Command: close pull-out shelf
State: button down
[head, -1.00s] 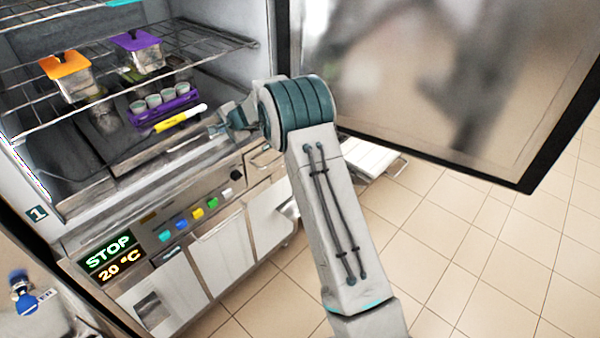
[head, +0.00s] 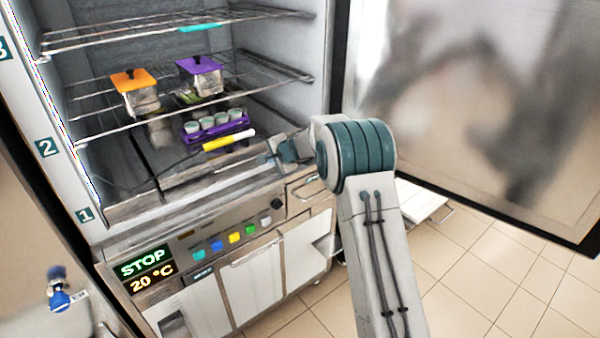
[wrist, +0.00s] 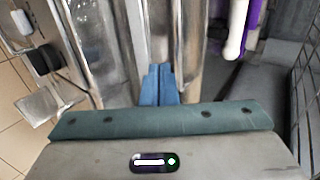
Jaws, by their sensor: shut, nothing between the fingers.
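The open freezer cabinet holds a wire shelf (head: 100,131) at level 2, with an orange-lidded container (head: 136,92) and a purple-lidded container (head: 203,76) in its area. Below lies a metal bottom shelf (head: 215,170) near level 1, its front edge close to the cabinet's front sill. My gripper (head: 268,160) is at the right end of that front edge, partly hidden by my wrist. In the wrist view its blue fingers (wrist: 157,84) are together and empty, beside shiny metal bars. Whether they touch the metal I cannot tell.
A purple rack of cups (head: 218,125) and a yellow-white marker-like object (head: 229,140) are inside, near my gripper. A control panel (head: 235,232) with coloured buttons is below. A large open door (head: 465,100) stands right. A white pulled-out panel (head: 420,197) sits low behind my arm. Tiled floor is clear at right.

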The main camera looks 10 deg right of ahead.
jog(key=shift+s+d+f+b, duration=0.15)
jog(key=shift+s+d+b, duration=0.7)
jog(key=shift+s+d, duration=0.2)
jog(key=s+d+r+n+g, duration=0.1)
jog(key=s+d+r+n, duration=0.1)
jog(key=s+r, duration=0.45)
jog(key=s+d+r+n+g, duration=0.1)
jog(key=s+d+r, duration=0.15)
jog(key=s, duration=0.65)
jog(key=s+d+f+n+g+h, duration=0.1)
jog(key=s+d+n+h, duration=0.1)
jog(key=s, duration=0.9)
jog(key=s+d+f+n+g+h, duration=0.1)
jog(key=s+d+n, duration=0.2)
jog(key=s, duration=0.8)
jog(key=s+d+f+n+g+h, duration=0.1)
jog(key=s+d+n+g+h, duration=0.1)
jog(key=s, duration=0.9)
jog(key=shift+d+f+n+h, duration=0.2)
jog(key=shift+d+n+h, duration=0.1)
jog(key=shift+d+n, duration=0.55)
jog(key=shift+d, duration=0.15)
